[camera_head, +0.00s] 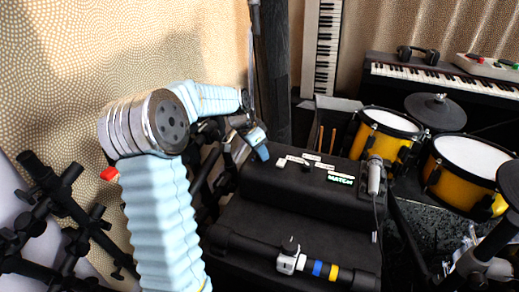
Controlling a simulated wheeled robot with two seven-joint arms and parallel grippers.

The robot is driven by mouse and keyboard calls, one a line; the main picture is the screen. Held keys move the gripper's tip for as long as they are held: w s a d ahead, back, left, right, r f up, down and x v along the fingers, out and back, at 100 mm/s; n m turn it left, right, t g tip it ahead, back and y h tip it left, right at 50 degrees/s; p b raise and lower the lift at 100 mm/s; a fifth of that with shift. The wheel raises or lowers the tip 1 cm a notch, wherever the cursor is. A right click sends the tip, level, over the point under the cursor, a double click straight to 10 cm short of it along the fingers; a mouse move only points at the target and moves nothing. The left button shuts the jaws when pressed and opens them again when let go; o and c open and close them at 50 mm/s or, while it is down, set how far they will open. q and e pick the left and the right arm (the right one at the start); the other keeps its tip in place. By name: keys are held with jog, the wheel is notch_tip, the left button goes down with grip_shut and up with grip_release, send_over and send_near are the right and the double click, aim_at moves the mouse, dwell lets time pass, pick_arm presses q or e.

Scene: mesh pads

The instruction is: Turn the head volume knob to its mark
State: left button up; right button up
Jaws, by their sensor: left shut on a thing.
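The black amp head (270,181) stands in the middle, with small white labels and a green-lettered plate (341,179) on its upper face. A small dark knob (307,168) shows among the labels. My left gripper (262,153), on the pale blue sleeved arm, points down at the amp's upper left end and is shut. Its fingertips cover what they hold, which looks to be the head volume knob; the knob's pointer and mark cannot be made out. My right gripper is not in view.
A grey microphone (375,176) hangs at the amp's right end. Yellow drums (388,135) and black pads crowd the right. A black bar with blue and yellow bands (318,268) lies in front. Black stands (60,215) fill the left; keyboards stand behind.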

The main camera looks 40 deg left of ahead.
pick_arm(q)
jog(key=shift+a+m+g+h, duration=0.1)
jog(key=shift+m+g+h, duration=0.35)
jog(key=shift+m, duration=1.15)
jog(key=o, duration=1)
jog(key=shift+o, duration=0.2)
jog(key=p+v, duration=0.1)
jog(key=v, duration=1.2)
jog(key=shift+s+a+r, duration=0.2)
jog(key=shift+a+r, duration=0.05)
jog(key=shift+r, duration=0.1)
